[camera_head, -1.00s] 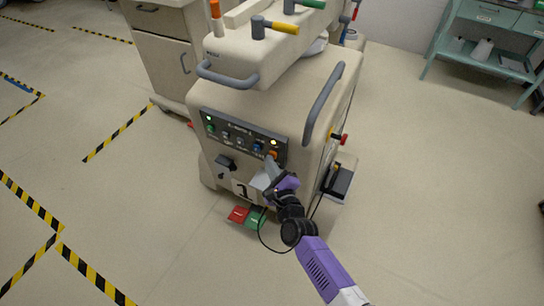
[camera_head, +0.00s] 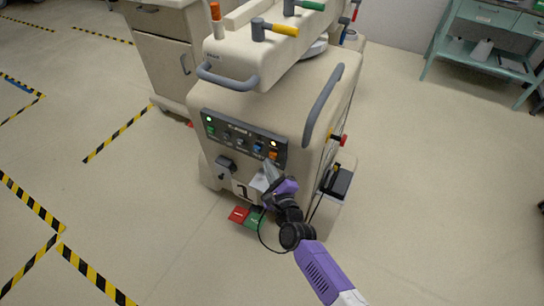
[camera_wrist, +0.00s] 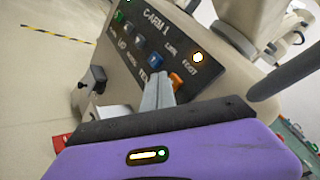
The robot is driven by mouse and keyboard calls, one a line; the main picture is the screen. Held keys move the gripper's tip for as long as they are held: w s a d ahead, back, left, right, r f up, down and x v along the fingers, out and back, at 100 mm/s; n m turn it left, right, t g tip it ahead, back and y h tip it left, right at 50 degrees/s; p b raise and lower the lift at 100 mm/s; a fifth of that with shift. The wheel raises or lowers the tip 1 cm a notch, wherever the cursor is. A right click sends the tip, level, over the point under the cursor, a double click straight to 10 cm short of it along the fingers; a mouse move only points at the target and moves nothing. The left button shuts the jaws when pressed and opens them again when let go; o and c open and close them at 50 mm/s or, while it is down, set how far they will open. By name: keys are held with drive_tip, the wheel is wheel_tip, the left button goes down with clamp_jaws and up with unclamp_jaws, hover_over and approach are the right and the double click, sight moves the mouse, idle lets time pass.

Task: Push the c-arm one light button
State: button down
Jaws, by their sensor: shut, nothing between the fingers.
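The c-arm one panel (camera_head: 243,137) is a dark strip on the front of a beige machine, and it reads "C-ARM 1" in the wrist view (camera_wrist: 185,50). It carries a row of buttons, including a blue button (camera_wrist: 155,61) and an orange button (camera_wrist: 176,80). The small labels are too blurred to tell which button is the light one. A round lamp (camera_wrist: 198,57) glows whitish at the right end. My gripper (camera_head: 267,167) is shut and empty just in front of the panel's lower right, its tips close below the blue and orange buttons. Contact cannot be told.
A grey handle (camera_head: 322,103) runs along the machine's right top edge. A black knob (camera_head: 225,164) sticks out below the panel. Red (camera_head: 238,214) and green (camera_head: 256,219) pedals lie on the floor. The floor to the right is open, up to a teal cart (camera_head: 482,65).

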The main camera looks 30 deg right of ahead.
drive_tip(key=s+a+p, duration=0.2)
drive_tip(key=a, duration=0.1)
drive_tip(key=s+a+p, duration=0.1)
drive_tip(key=shift+s+a, duration=0.25)
drive_tip(key=shift+a, duration=0.15)
idle(0.7)
